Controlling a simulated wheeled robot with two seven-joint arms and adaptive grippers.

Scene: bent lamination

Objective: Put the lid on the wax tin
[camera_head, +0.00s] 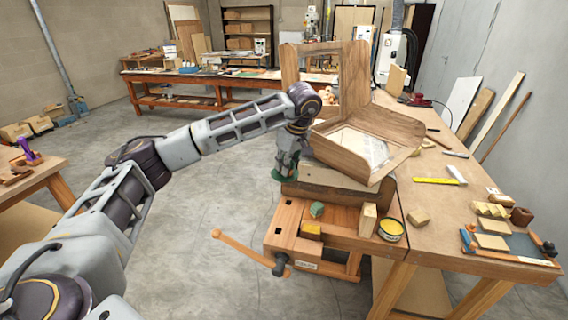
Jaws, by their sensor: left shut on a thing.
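The open wax tin (391,230), yellow and round with a dark band, stands upright on the front part of the workbench, right of a small wooden block. My left gripper (287,170) points down at the bench's left edge and is shut on a dark green round disc, which looks like the lid (283,176). The lid is well to the left of the tin and farther back, apart from it. The fingertips are small and partly hidden here. My right gripper is not in view.
A bent wooden form (350,150) fills the bench's back left on a thick board (340,184).

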